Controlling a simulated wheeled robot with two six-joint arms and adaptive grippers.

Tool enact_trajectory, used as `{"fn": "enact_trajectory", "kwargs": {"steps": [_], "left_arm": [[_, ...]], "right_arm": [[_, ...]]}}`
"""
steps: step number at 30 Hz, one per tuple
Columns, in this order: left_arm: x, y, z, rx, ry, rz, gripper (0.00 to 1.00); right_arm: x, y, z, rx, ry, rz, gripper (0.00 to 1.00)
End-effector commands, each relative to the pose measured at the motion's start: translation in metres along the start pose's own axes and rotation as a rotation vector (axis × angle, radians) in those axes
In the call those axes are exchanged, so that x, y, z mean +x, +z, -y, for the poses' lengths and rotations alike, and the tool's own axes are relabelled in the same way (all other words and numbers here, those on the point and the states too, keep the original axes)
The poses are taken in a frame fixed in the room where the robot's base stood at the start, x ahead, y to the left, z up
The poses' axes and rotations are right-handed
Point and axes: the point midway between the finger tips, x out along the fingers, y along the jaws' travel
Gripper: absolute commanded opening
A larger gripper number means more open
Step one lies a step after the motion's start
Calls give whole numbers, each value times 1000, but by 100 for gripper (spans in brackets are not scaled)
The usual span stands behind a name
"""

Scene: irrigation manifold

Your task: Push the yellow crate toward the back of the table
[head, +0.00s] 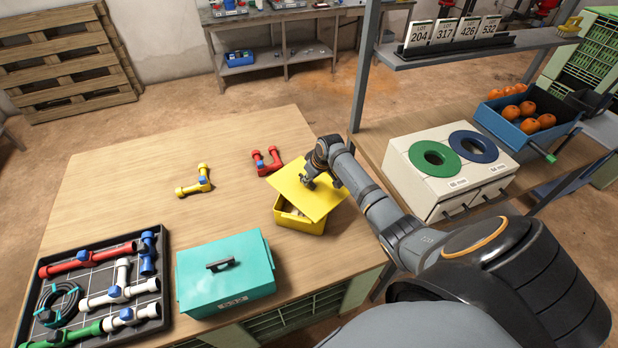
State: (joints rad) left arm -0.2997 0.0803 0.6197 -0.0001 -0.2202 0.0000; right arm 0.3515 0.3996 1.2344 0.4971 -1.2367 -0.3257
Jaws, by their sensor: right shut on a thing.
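The yellow crate (298,224) stands on the wooden table near its right edge. Something pale is inside, too small to make out. My right gripper (308,183) is on top of the lid, shut on what looks like its handle, which the fingers hide. I cannot tell whether the lid touches the crate's rim. My left gripper is not in view.
A teal box (225,285) stands at the front, beside a black tray (160,322) of pipe fittings. A yellow fitting (193,187) and a red fitting (265,166) lie behind the crate and to its left. The table's back is clear. A shelf post (366,70) stands at the right.

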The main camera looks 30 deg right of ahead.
Motion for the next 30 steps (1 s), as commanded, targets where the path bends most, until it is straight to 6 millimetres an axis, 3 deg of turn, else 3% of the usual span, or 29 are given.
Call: {"fn": "enact_trajectory", "kwargs": {"steps": [29,30], "left_arm": [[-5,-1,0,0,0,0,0],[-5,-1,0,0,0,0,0]], "right_arm": [[0,0,0,0,0,-1,0],[0,0,0,0,0,-1,17]]}}
